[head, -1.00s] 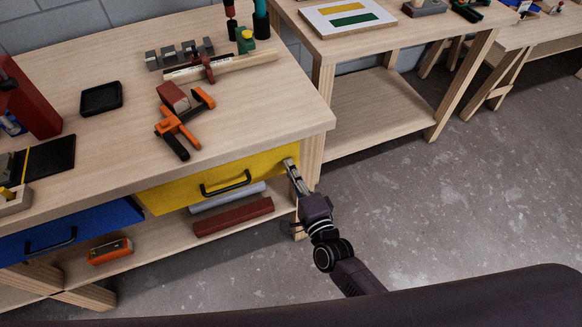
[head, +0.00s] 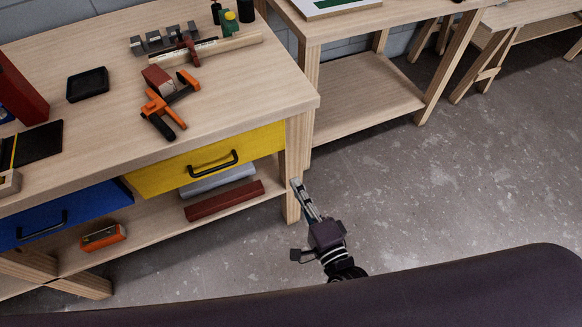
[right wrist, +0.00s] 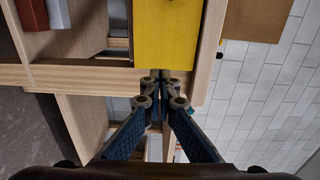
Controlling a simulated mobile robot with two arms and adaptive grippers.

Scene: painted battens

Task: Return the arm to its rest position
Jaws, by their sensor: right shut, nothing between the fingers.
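My right gripper (head: 297,183) is shut and empty in the head view, just right of the workbench's front right leg. In the right wrist view its fingers (right wrist: 162,76) meet at their tips, with the yellow drawer front beyond them (right wrist: 165,35). In the head view the yellow drawer (head: 165,178) sits under the benchtop with its front close to flush, and my gripper is apart from its black handle (head: 213,166). My left gripper does not show.
The workbench (head: 240,90) holds an orange clamp (head: 165,112), a black tray (head: 88,84) and a batten (head: 215,48). A blue drawer (head: 60,215) is left of the yellow one. A red bar (head: 225,200) lies on the lower shelf. Concrete floor (head: 460,190) at right is clear.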

